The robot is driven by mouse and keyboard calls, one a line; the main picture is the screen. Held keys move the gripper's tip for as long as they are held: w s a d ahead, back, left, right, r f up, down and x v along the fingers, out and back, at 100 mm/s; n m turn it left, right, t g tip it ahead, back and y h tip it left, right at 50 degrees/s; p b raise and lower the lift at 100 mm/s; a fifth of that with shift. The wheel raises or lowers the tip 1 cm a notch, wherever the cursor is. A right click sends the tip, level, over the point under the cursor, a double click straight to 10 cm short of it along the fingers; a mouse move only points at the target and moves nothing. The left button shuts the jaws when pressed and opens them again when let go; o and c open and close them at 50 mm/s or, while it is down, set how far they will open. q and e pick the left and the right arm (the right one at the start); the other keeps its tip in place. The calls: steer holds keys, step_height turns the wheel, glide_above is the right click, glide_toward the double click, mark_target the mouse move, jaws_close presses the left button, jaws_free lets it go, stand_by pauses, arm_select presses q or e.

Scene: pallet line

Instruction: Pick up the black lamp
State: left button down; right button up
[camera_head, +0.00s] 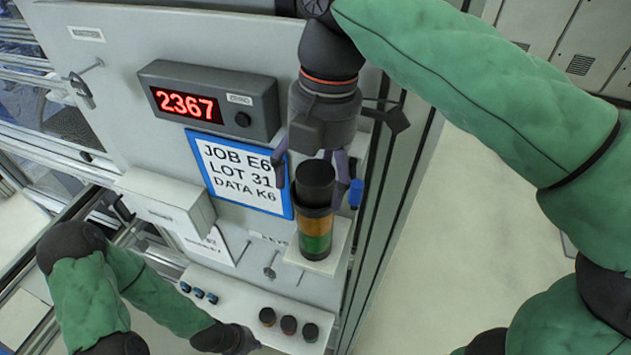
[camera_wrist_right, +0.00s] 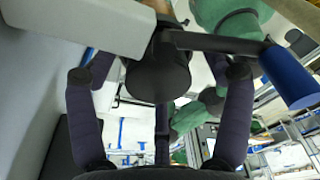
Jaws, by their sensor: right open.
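The black lamp (camera_head: 315,183) is a dark cylinder at the top of a signal tower with an amber section (camera_head: 315,222) and a green section (camera_head: 315,243). It looks slightly offset from the section below. My right gripper (camera_head: 311,170) comes down from above, with its spread fingers on either side of the lamp; I see no clear contact. In the right wrist view, a dark rounded shape, likely the lamp (camera_wrist_right: 157,78), lies between the open fingers (camera_wrist_right: 160,112). My left gripper (camera_head: 240,339) is low by the lower panel, its fingers not clear.
A blue cylinder (camera_head: 356,194) stands close to the right of the lamp; it also shows in the wrist view (camera_wrist_right: 287,76). A blue-framed job sign (camera_head: 240,172) and a red-digit display (camera_head: 208,102) are to the left. Dark round caps (camera_head: 288,325) sit on the lower panel. Open floor lies right.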

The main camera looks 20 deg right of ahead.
steer(key=c, duration=1.2)
steer(key=shift+c, duration=0.2)
steer(key=shift+r, duration=0.15)
